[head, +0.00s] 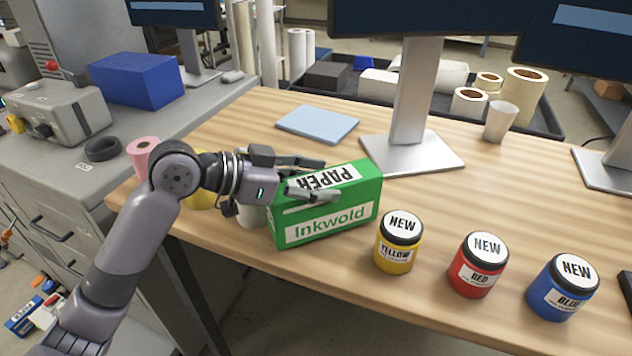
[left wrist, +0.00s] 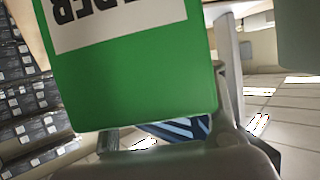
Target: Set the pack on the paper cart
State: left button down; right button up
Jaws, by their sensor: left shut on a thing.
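The pack is a green box (head: 352,212) with white labels reading PAPER and Inkwold. In the head view it is at the left part of the wooden desk (head: 470,197), near the front edge; I cannot tell whether it touches the desk. My left gripper (head: 315,178) comes in from the left and is shut on the pack, with fingers along its top and side. The pack (left wrist: 135,75) also fills much of the left wrist view, close to the camera. My right gripper is not in view. I cannot make out a paper cart in these frames.
Yellow (head: 394,254), red (head: 474,278) and blue (head: 560,295) jars line the desk's front, right of the pack. A monitor stand (head: 412,150) and a light blue pad (head: 317,123) are behind it. A white cup (head: 500,122) stands farther back. A grey counter (head: 75,168) is at left.

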pick_arm(q)
jog(key=shift+f, duration=0.3)
jog(key=c, duration=1.2)
grip_release()
jog(key=shift+f, duration=0.3)
jog(key=o, duration=0.5)
jog(key=shift+s, duration=0.1)
jog(key=shift+r, duration=0.15)
